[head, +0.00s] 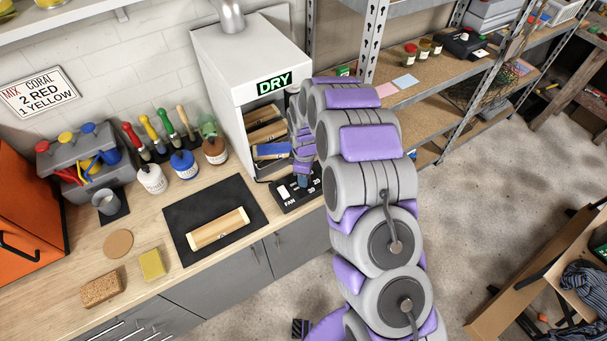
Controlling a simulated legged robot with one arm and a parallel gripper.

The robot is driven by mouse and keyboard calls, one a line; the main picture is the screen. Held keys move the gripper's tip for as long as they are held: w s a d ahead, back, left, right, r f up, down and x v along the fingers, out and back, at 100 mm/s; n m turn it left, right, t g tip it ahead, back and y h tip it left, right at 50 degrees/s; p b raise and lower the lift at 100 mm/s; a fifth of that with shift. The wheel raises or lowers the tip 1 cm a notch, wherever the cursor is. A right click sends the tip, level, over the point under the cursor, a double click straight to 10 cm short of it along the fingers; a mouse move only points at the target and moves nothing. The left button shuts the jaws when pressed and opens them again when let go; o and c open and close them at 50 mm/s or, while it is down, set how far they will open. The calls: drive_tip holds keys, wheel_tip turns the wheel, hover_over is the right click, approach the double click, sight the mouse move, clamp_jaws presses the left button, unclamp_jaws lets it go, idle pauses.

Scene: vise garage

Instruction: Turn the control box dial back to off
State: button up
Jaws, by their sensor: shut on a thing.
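The control box (284,197) is a low black box with white markings, among them "FAN" and numbers. It sits on the wooden counter in front of the grey drying cabinet (219,71), whose sign reads "DRY" in green. My gripper (303,181) reaches down onto the right part of the control box and is shut at the dial. The dial itself is mostly hidden by my gripper, so its setting cannot be read. My arm covers the right side of the box and cabinet.
A wooden piece (218,230) lies on a black mat (181,217) left of the box. Paint jars (184,164), brushes, a sponge (152,264) and a cork block (101,289) stand farther left. Metal shelving (400,87) is behind my arm.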

drive_tip(key=shift+s+f, duration=0.1)
drive_tip(key=o, duration=1)
drive_tip(key=shift+d, duration=0.15)
drive_tip(key=shift+o, duration=0.2)
drive_tip(key=shift+r, duration=0.35)
wheel_tip(320, 180, up, 17)
drive_tip(key=shift+f+p, duration=0.15)
drive_tip(key=shift+p, duration=0.25)
